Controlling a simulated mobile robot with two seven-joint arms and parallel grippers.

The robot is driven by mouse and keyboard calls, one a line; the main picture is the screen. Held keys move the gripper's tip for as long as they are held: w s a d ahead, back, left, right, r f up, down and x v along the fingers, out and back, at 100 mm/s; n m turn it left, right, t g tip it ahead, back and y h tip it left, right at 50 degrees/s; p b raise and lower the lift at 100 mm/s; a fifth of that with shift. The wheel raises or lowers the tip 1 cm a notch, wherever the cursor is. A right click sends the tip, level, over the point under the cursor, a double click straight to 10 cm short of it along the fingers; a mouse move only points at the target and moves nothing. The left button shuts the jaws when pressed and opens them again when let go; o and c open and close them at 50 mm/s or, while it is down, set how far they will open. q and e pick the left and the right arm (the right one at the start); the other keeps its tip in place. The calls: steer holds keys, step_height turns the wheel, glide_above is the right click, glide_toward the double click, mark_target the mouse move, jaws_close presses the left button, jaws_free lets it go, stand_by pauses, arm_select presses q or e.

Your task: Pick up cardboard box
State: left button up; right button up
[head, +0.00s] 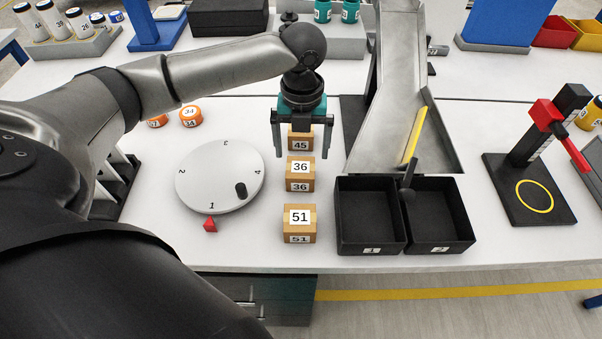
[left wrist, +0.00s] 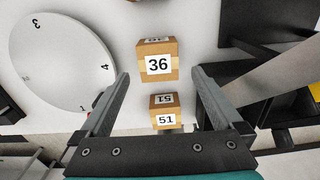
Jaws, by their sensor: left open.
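Three small cardboard boxes with white number labels stand in a row on the white table. The box 45 (head: 300,143) is farthest, the box 36 (head: 299,174) is in the middle, and the box 51 (head: 299,224) is nearest the front edge. My left gripper (head: 302,153) is open and empty, pointing down, with its fingers on either side of the box 45 in the head view; its exact height is unclear. In the left wrist view, the box 36 (left wrist: 158,66) and the box 51 (left wrist: 165,119) show between the fingers. My right gripper is not in view.
A numbered round dial (head: 219,178) stands left of the boxes, with a red pointer (head: 210,225) in front. Two black bins (head: 370,249) and a metal chute (head: 390,85) are close on the right. A black stand with a red lever (head: 558,130) is far right.

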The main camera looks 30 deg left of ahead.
mark_target(301, 165)
arm_select(q)
steer(key=f, duration=0.5)
steer(key=f+b, duration=0.1)
steer(key=f, duration=0.1)
steer(key=shift+w+a+f, duration=0.1)
steer(key=shift+a+f, duration=0.15)
steer(key=shift+f, duration=0.05)
steer(key=c, duration=1.3)
steer(key=shift+r, duration=0.15)
